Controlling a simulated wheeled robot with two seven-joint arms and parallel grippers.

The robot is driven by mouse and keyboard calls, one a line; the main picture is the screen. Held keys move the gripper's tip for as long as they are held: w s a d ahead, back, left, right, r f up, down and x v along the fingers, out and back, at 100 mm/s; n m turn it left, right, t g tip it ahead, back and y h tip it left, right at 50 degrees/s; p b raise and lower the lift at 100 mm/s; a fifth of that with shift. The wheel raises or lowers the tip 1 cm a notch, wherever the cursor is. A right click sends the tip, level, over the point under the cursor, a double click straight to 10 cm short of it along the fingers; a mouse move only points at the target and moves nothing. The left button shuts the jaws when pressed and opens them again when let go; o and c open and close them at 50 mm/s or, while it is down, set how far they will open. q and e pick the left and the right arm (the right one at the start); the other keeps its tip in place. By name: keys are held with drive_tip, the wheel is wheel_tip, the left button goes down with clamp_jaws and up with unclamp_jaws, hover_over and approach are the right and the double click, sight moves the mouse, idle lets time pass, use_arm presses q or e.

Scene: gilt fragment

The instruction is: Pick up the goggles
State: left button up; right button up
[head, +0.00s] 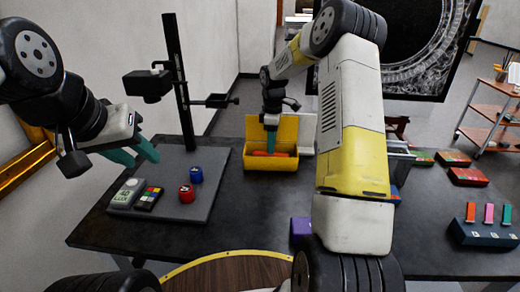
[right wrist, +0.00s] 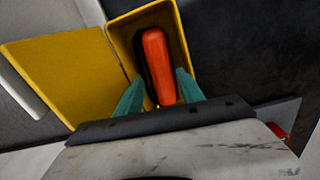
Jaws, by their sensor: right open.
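An orange-red rounded object (head: 262,153), which I take to be the goggles, lies inside an open yellow box (head: 270,164) at the back middle of the table. In the right wrist view the goggles (right wrist: 158,65) fill much of the yellow box (right wrist: 120,20); no lens detail shows. My right gripper (head: 271,150) points down into the box. In the right wrist view its teal fingers (right wrist: 160,95) are apart, one on either side of the goggles' near end. My left gripper (head: 135,156) is open and empty, above the left side of the table.
A grey stand base (head: 175,208) with a black post (head: 180,85) carries a meter (head: 128,192), a colour chart (head: 148,199) and red and blue pots. My right arm hides part of the table. A block with coloured tags (head: 482,232) is at right. Dark table (head: 235,220) is bare in front of the box.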

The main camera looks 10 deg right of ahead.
wheel_tip(320, 180, down, 6)
drive_tip(key=shift+s+r, duration=0.1)
drive_tip(key=shift+s, duration=0.05)
clamp_jaws()
